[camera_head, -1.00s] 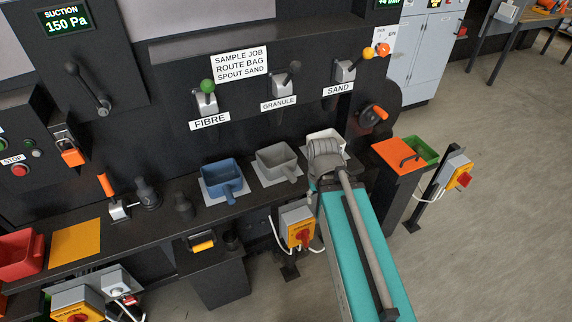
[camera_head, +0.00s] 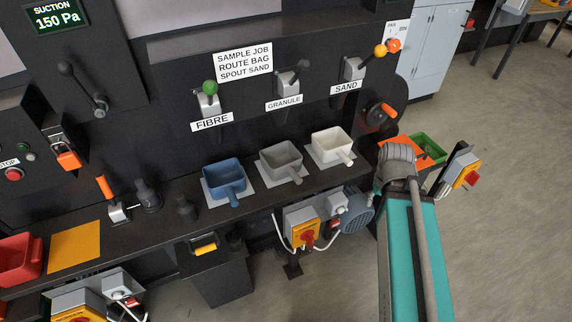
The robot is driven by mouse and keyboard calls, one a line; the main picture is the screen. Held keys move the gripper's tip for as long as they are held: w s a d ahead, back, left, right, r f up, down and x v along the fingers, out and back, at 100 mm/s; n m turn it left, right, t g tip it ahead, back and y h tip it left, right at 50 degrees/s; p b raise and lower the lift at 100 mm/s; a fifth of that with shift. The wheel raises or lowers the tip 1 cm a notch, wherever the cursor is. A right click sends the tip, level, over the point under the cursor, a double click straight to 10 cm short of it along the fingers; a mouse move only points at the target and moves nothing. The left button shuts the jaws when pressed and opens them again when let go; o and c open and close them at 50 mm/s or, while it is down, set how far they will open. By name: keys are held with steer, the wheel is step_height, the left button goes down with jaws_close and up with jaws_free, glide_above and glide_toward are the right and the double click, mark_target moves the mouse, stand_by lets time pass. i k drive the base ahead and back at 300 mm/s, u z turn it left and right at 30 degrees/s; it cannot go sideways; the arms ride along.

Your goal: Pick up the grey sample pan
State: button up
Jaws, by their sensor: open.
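The grey sample pan (camera_head: 281,161) stands upright on a pale square mat (camera_head: 264,180) on the dark bench, below the GRANULE label. Its short handle points toward the front right. It is between a blue pan (camera_head: 225,180) on the left and a white pan (camera_head: 331,144) on the right. The grey pan is in full view, and nothing touches it from above. My arm, teal with a grey rounded joint, is to the right of the pans and apart from them. My gripper's fingers do not show in this view.
Levers stand on the panel above the pans. A dark knob (camera_head: 187,209) is left of the blue pan. A red bin (camera_head: 19,258) and an orange mat (camera_head: 73,247) are at far left. A green bin (camera_head: 430,149) is behind my arm. Yellow switch boxes hang below the bench.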

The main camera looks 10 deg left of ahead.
mark_target(281, 160)
steer(key=k, duration=1.25)
steer(key=u, duration=0.55)
steer(key=i, duration=1.15)
steer(key=z, duration=0.05)
